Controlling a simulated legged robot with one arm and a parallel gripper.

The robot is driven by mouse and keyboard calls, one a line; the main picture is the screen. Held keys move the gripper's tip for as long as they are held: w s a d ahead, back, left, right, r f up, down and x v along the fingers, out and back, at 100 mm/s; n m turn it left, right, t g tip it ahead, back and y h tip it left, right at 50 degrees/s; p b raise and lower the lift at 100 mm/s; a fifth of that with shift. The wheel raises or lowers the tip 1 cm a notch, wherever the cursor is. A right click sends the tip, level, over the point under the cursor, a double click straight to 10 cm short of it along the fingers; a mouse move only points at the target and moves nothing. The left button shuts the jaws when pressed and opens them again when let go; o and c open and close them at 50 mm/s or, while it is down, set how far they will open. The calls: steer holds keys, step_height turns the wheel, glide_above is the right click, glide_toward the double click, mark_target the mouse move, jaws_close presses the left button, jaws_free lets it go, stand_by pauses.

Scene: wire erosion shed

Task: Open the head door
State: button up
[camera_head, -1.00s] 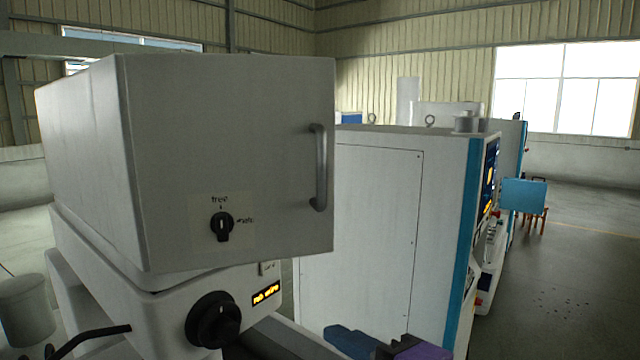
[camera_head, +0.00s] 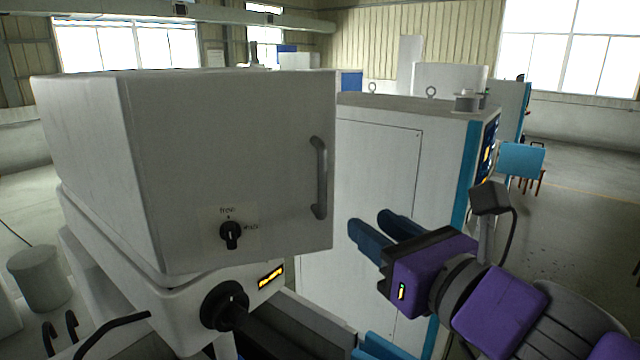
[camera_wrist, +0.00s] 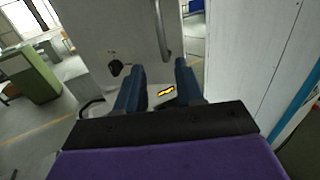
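The head door (camera_head: 270,120) is the pale grey front of the box-shaped head, and it looks closed. Its vertical grey bar handle (camera_head: 319,178) is near the right edge. A black switch (camera_head: 231,234) marked "free" sits low on the door. My gripper (camera_head: 362,230), with blue fingers and a purple body, is right of the handle and a little lower, apart from it. The fingers are spread with nothing between them. In the wrist view the handle (camera_wrist: 161,32) shows ahead, beyond the fingertips (camera_wrist: 160,70), and the switch (camera_wrist: 115,68) is left of it.
A white cabinet (camera_head: 375,170) with a blue edge stands close behind my gripper. A grey bin (camera_head: 38,280) is at lower left. Open floor (camera_head: 585,190) lies at the right.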

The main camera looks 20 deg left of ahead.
mark_target(325, 189)
steer(key=x, duration=1.4)
steer(key=shift+w+a, duration=0.25)
steer(key=shift+w, duration=0.1)
jaws_close()
stand_by(0.4)
